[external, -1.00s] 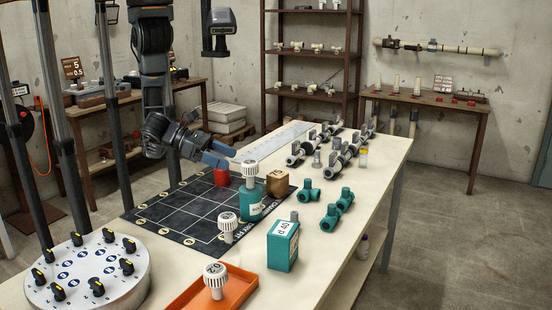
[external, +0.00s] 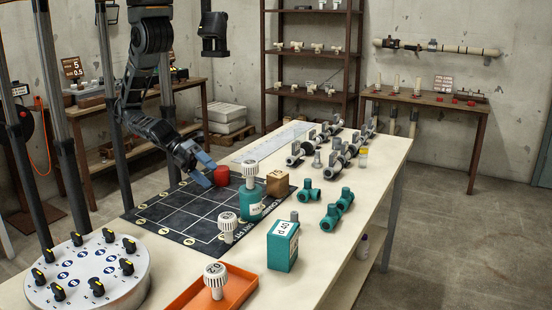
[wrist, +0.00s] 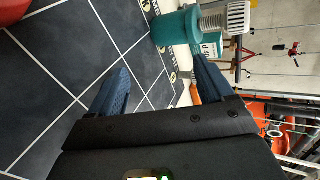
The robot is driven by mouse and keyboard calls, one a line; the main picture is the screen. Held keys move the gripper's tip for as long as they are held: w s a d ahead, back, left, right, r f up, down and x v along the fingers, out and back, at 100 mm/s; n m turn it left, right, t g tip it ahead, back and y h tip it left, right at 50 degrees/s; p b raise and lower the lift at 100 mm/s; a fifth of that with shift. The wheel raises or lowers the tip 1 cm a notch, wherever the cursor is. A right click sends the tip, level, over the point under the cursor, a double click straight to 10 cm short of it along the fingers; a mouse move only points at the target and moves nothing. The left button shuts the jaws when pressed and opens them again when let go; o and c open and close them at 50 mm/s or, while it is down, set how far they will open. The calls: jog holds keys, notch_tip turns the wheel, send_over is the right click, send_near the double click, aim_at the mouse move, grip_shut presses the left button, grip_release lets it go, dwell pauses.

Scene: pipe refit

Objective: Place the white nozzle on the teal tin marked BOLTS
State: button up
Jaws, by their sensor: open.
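A white nozzle (external: 250,170) with a ribbed cap stands upright on a teal tin (external: 247,198) on the dark gridded mat. The tin's label is too small to read surely. The tin (wrist: 173,38) and the nozzle on it (wrist: 234,16) also show in the wrist view, turned sideways by the camera. My gripper (external: 211,183) is open and empty, low over the mat, left of the tin and apart from the nozzle. In the wrist view its two blue fingers (wrist: 160,62) are spread, with the tin just beyond the right finger.
A red cylinder (external: 222,176) stands close beside my gripper. A brown block (external: 278,183) is right of the tin. Other white nozzles stand on the mat's edge (external: 228,223) and in an orange tray (external: 242,290). A teal box (external: 283,247) stands at the front. Mid-mat is clear.

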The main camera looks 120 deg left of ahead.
jog(key=s+a+r+n+t, duration=0.1)
jog(key=s+a+r+n, duration=0.2)
jog(key=s+n, duration=0.4)
jog(key=s+a+r+n+t, duration=0.1)
jog(key=s+a+r+n, duration=0.2)
jog(key=n, duration=1)
jog(key=s+a, duration=0.1)
jog(key=s, duration=0.2)
jog(key=shift+s+t, duration=0.3)
jog(key=shift+s, duration=0.1)
